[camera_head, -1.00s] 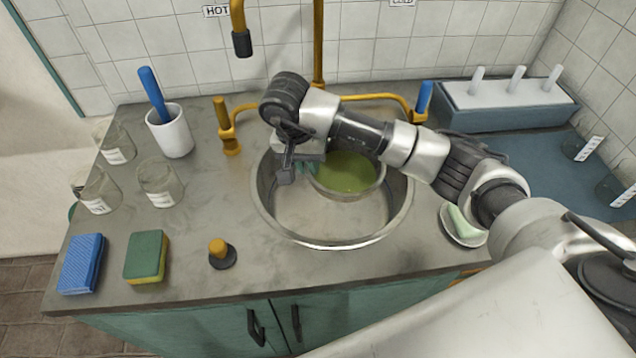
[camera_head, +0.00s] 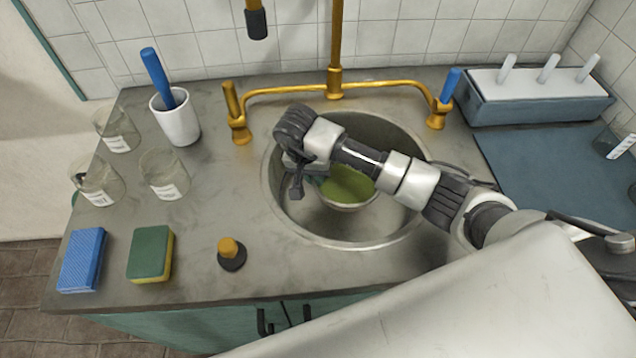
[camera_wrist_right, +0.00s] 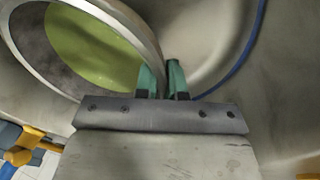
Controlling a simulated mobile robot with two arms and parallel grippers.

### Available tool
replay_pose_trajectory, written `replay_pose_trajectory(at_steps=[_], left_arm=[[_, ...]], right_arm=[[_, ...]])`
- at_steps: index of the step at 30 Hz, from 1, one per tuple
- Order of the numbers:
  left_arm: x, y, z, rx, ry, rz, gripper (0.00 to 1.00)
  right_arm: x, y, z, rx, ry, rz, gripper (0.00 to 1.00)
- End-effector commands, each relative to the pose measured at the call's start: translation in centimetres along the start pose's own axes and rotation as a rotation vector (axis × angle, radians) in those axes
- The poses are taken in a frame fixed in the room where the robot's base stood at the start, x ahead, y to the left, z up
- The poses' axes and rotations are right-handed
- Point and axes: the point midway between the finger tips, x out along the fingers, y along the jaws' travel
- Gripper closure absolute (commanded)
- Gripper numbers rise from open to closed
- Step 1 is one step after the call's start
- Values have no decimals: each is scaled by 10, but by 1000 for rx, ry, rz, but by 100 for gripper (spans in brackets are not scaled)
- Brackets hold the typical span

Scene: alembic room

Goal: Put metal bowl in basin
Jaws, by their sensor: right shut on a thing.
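The metal bowl (camera_head: 345,207) has a green inside and appears within the outline of the round metal basin (camera_head: 345,243) in the head view. My right gripper (camera_head: 312,180) reaches over the basin and is shut on the bowl's rim. In the right wrist view the bowl (camera_wrist_right: 135,22) fills the upper left, tilted in the picture, with its rim at the green fingertips of the gripper (camera_wrist_right: 163,80). My right arm hides part of the bowl and basin. I cannot tell whether the bowl touches the basin floor. My left gripper is not in view.
A brass faucet (camera_head: 336,60) stands behind the basin, with a blue-ended handle (camera_head: 449,88) at right. Glass beakers (camera_head: 163,176), a white cup (camera_head: 176,120), sponges (camera_head: 150,255) and a stopper (camera_head: 231,255) stand left. A rack (camera_head: 535,102) stands back right.

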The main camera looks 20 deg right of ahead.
Motion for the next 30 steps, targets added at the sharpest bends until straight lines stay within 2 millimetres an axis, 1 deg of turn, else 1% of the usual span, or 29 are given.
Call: replay_pose_trajectory(at_steps=[4, 6, 9, 16, 19, 20, 24, 30], left_arm=[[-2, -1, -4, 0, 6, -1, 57], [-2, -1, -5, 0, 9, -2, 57], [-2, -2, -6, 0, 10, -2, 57], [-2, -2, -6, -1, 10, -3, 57], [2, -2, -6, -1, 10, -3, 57], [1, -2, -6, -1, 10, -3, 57], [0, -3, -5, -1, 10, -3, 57], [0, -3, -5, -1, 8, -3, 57]], right_arm=[[15, -3, 3, -1, -4, 2, 100], [26, -5, 4, 0, -4, 3, 100], [36, -7, 5, -1, -2, 1, 100], [36, -7, 4, -1, 1, 0, 100], [40, -8, 4, -1, 2, 1, 100], [39, -8, 4, -2, 1, 1, 87], [38, -7, 4, -1, 1, 1, 66], [38, -7, 4, -1, 0, 1, 65]])
